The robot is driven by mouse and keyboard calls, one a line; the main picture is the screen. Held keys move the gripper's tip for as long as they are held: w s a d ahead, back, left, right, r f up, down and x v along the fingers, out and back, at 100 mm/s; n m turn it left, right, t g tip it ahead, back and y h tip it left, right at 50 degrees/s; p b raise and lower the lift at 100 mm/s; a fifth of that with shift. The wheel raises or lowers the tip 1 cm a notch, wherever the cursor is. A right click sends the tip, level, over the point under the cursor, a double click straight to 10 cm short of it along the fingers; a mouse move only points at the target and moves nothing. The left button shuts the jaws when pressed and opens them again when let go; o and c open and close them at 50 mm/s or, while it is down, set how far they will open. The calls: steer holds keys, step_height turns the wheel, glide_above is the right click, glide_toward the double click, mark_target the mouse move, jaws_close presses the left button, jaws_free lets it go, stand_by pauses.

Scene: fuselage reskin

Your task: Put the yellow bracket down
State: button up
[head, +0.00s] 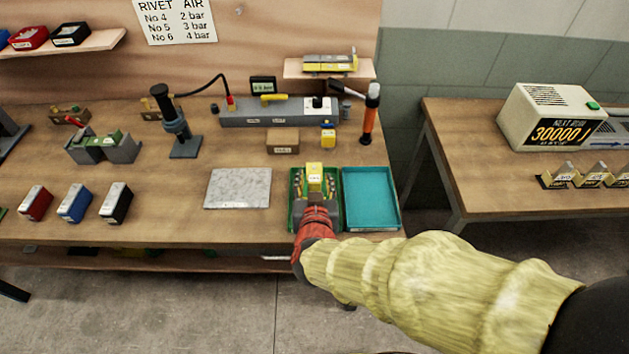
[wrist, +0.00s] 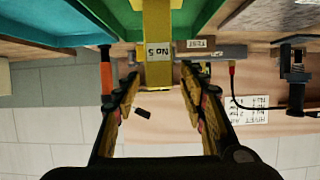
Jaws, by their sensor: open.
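The yellow bracket (head: 315,172) stands upright at the green tray (head: 293,212) in the head view; whether its base rests on the tray floor is hidden. In the wrist view the bracket (wrist: 157,25) comes down from the top, with a white "No 5" label. My gripper (wrist: 159,82) is open, one finger on each side of the bracket's end with visible gaps. In the head view my gripper (head: 316,208) is just in front of the bracket, its fingertips hard to make out. The green tray (wrist: 208,14) also shows in the wrist view.
An empty teal tray (head: 371,198) stands right beside the green one. A grey slab (head: 238,188) lies to the left. A cardboard box (head: 283,140), a small yellow-and-blue item (head: 328,135) and an orange-handled tool (head: 369,115) stand behind.

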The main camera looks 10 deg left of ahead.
steer(key=shift+r, duration=0.15)
steer(key=shift+s+r+p, duration=0.2)
steer(key=shift+s+p, duration=0.05)
steer(key=shift+p, duration=0.05)
steer(key=p+v, duration=0.5)
steer(key=v, duration=0.6)
steer(key=shift+s+d, duration=0.15)
steer(key=shift+s, duration=0.1)
steer(key=shift+w, duration=0.1)
